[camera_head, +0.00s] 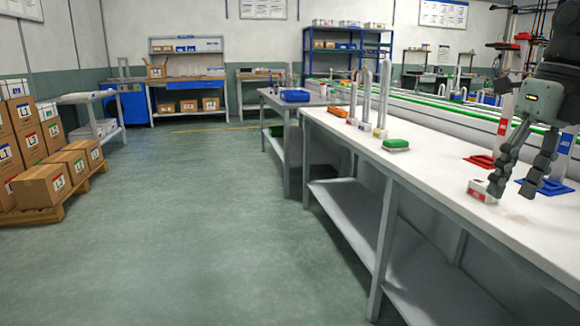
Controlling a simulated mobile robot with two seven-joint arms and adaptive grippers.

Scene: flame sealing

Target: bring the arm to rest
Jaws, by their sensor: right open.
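My right gripper (518,188) comes in at the upper right, above the white workbench (440,185). Its dark fingers point down and are spread apart. A small white and red box (482,191) sits on the bench right beside the left fingertip; I cannot tell whether they touch. My left gripper is not in view.
On the bench are a red stand (480,161), a blue stand (546,187), a green-topped block (396,144) and several upright clear tubes (382,95). A blue tray (295,96) lies on a farther table. Cartons (40,186) stand on a pallet at left. The floor between is clear.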

